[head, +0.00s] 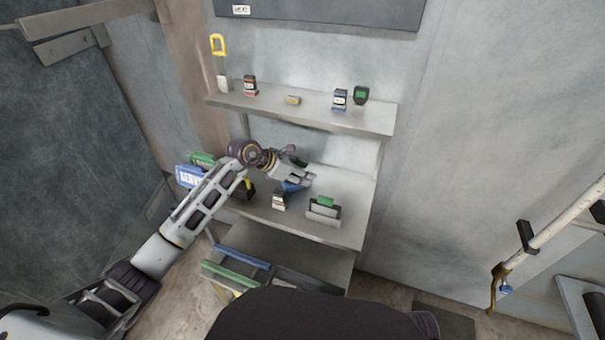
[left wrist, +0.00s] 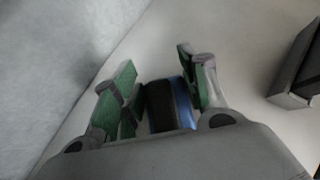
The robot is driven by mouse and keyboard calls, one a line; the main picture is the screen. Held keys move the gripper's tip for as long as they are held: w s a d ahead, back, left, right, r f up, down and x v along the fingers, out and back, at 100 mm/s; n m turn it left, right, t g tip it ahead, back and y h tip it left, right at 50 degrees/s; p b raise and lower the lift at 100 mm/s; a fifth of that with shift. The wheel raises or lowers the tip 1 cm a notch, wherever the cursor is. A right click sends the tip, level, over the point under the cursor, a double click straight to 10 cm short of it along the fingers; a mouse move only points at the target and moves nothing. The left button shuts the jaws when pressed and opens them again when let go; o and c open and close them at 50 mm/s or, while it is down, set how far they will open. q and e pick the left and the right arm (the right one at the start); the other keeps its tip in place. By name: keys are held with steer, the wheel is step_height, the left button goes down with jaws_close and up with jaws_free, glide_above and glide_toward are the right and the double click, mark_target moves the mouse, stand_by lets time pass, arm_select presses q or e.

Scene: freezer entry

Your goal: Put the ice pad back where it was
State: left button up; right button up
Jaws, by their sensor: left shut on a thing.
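My left gripper (head: 302,179) reaches over the middle shelf (head: 346,225) of the wall rack. It is shut on a small black and blue item, probably the ice pad, whose blue part (head: 292,187) shows under the fingers. In the left wrist view the black and blue item (left wrist: 170,105) is between the green-padded fingers of the left gripper (left wrist: 165,90), above a pale surface. Whether it touches the shelf is not clear. My right gripper is not in view.
A small pale box (head: 279,201) and a grey holder with a green item (head: 324,211) stand near the gripper. The upper shelf (head: 318,118) holds several small items. Blue and green boxes (head: 190,178) are left, behind my arm.

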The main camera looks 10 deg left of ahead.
arm_select(q)
steer(key=shift+f, duration=0.1)
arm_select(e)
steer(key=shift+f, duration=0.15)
arm_select(q)
steer(key=o, duration=1.3)
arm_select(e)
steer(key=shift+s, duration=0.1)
arm_select(q)
steer(key=shift+o, duration=0.2)
steer(key=shift+v, duration=0.85)
steer(key=p+v, duration=0.1)
steer(key=v, duration=0.9)
steer(key=shift+p, duration=0.3)
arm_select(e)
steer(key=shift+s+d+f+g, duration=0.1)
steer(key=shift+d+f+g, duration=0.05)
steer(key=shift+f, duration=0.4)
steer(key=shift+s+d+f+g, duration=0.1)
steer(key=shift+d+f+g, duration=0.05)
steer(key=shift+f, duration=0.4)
arm_select(q)
steer(key=shift+s+a, duration=0.1)
steer(key=shift+s, duration=0.05)
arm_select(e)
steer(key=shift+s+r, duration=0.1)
